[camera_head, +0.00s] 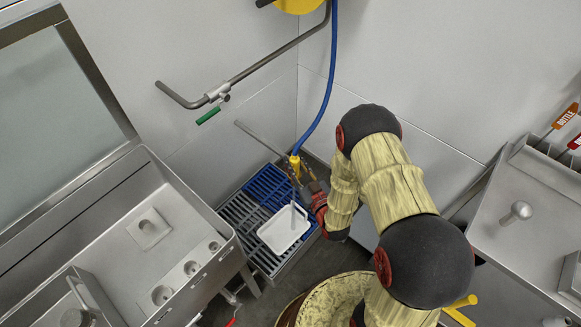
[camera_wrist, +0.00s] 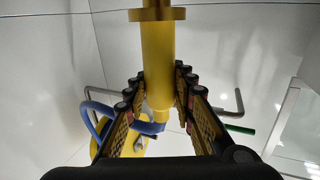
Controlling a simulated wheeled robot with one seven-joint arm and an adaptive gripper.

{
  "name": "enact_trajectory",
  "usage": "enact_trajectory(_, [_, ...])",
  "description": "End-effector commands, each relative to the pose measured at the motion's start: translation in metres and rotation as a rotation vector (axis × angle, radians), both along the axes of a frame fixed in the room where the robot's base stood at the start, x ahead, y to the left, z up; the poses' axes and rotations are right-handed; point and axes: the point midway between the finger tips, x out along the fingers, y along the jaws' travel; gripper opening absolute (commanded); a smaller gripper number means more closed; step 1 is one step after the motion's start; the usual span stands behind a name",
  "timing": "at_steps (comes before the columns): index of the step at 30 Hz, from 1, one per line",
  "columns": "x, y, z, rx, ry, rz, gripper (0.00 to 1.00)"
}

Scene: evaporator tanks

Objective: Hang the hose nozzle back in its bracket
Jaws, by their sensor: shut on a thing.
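The yellow hose nozzle (camera_head: 295,162) is between the fingers of my gripper (camera_head: 303,178), which is shut on it. In the wrist view the nozzle's yellow barrel (camera_wrist: 158,55) with a brass-coloured collar runs between the fingertips (camera_wrist: 161,88). The blue hose (camera_head: 332,75) joins the nozzle and rises along the wall corner; it also shows in the wrist view (camera_wrist: 91,112). A thin grey rod (camera_head: 258,137) runs from the nozzle toward the upper left. I cannot clearly make out the bracket.
A wall pipe (camera_head: 270,60) with a green-handled valve (camera_head: 208,115) is above left. A yellow reel (camera_head: 299,4) is at the top. Below lie a floor grate (camera_head: 237,215) and a white tray (camera_head: 284,231). Steel sinks (camera_head: 185,215) stand left, a steel counter (camera_head: 520,215) right.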

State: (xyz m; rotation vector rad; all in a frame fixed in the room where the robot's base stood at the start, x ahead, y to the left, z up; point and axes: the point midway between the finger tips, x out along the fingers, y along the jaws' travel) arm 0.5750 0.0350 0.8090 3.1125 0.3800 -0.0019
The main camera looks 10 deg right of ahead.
Motion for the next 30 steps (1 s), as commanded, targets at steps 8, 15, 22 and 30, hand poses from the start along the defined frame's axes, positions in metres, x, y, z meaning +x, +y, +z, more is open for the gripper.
enact_trajectory(8, [0.018,-0.019,0.001,0.0,-0.004,-0.002,0.0])
enact_trajectory(15, [0.033,-0.035,0.001,-0.001,-0.004,-0.002,0.0])
enact_trajectory(22, [0.047,-0.049,0.001,-0.001,-0.004,-0.001,0.0])
enact_trajectory(30, [0.064,-0.066,0.002,-0.001,-0.005,-0.001,0.0])
